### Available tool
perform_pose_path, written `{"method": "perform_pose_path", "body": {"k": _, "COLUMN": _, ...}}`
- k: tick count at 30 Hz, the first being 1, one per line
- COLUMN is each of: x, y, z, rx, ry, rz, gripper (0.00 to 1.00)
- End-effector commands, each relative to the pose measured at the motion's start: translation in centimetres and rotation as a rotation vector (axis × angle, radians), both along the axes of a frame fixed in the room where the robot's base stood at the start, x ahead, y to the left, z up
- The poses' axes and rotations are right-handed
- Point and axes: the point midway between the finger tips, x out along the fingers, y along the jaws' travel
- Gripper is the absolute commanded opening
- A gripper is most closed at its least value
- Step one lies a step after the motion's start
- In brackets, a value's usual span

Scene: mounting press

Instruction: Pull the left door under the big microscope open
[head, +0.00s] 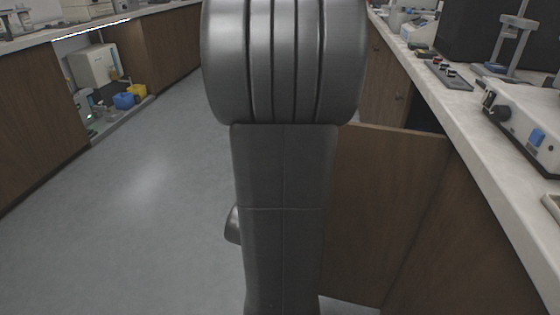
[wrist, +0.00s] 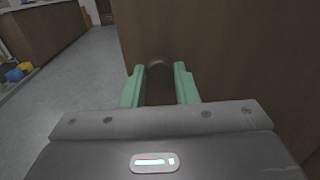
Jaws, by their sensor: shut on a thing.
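A brown wooden cabinet door (head: 385,210) stands swung out from the right-hand bench, with a dark gap (head: 428,118) behind its top edge. My arm hides its left part. In the wrist view the door (wrist: 220,50) fills the upper right. My gripper (wrist: 159,69) has its green fingers on either side of a round dark knob (wrist: 159,66) on the door and is shut on it. My gripper is hidden behind my arm in the head view. I cannot tell for sure which bench device is the big microscope.
The right bench top (head: 470,130) carries a white device with a blue patch (head: 535,138) and a small dark tray (head: 448,75). A left bench has an open bay with blue (head: 124,100) and yellow (head: 137,91) bins. The grey floor (head: 150,200) between is clear.

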Motion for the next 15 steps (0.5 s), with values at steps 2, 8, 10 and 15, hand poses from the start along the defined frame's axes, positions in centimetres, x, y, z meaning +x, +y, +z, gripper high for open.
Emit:
{"method": "perform_pose_path", "body": {"k": 2, "x": 0.02, "y": 0.00, "z": 0.06, "rx": 0.000, "ry": -0.001, "rz": 0.000, "gripper": 0.00}}
{"method": "perform_pose_path", "body": {"k": 8, "x": 0.02, "y": 0.00, "z": 0.05, "rx": 0.000, "ry": -0.001, "rz": 0.000, "gripper": 0.48}}
{"method": "perform_pose_path", "body": {"k": 10, "x": 0.02, "y": -0.01, "z": 0.04, "rx": 0.000, "ry": -0.001, "rz": -0.001, "gripper": 0.48}}
{"method": "perform_pose_path", "body": {"k": 15, "x": 0.02, "y": -0.01, "z": 0.04, "rx": 0.000, "ry": -0.001, "rz": -0.001, "gripper": 0.48}}
